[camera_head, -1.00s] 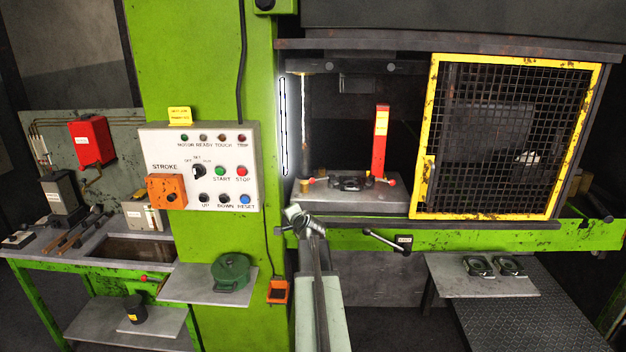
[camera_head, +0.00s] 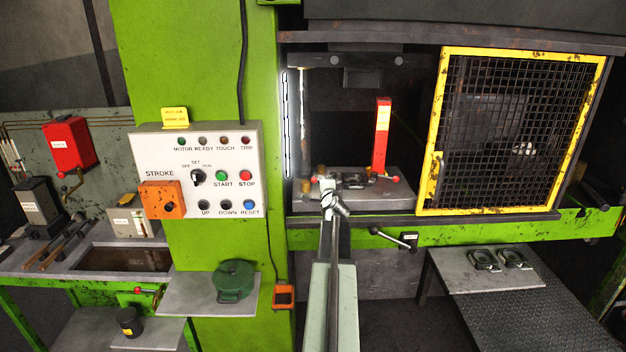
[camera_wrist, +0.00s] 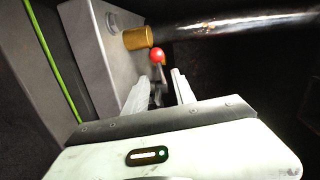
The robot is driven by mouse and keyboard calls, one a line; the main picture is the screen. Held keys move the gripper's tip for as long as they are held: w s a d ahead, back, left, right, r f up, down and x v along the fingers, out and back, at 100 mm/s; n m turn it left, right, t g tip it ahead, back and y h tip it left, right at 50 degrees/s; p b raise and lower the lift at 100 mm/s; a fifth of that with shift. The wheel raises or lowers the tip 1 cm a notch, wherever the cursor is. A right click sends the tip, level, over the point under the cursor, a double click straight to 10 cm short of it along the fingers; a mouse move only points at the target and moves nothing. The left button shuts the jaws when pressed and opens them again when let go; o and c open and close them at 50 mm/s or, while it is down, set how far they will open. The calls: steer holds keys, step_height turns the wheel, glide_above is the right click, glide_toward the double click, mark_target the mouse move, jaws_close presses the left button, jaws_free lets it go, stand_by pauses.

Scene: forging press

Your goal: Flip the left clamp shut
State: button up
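The left clamp shows a red ball knob (camera_wrist: 156,55) in the wrist view, with a dark lever part below it. In the head view the clamp is mostly hidden behind my gripper (camera_head: 327,184), at the left of the press bed (camera_head: 385,202). In the wrist view my gripper (camera_wrist: 160,75) has its two pale fingers apart. The red knob is just beyond the fingertips, roughly in line with the gap. The dark lever part appears between the fingers; I cannot tell whether they touch it. The right clamp's red knob (camera_head: 396,179) is at the bed's right.
A brass cylinder (camera_wrist: 137,38) is close to the left clamp's knob, by a dark shiny column (camera_wrist: 235,23). The yellow mesh guard (camera_head: 437,130) is at the right. A lever handle (camera_head: 390,238) projects below the bed.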

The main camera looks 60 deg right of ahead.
steer(key=x, duration=0.2)
steer(key=b+x, duration=0.1)
steer(key=x, duration=0.4)
steer(key=shift+w+f, duration=0.1)
steer(key=shift+w, duration=0.5)
steer(key=shift+s, duration=0.1)
jaws_close()
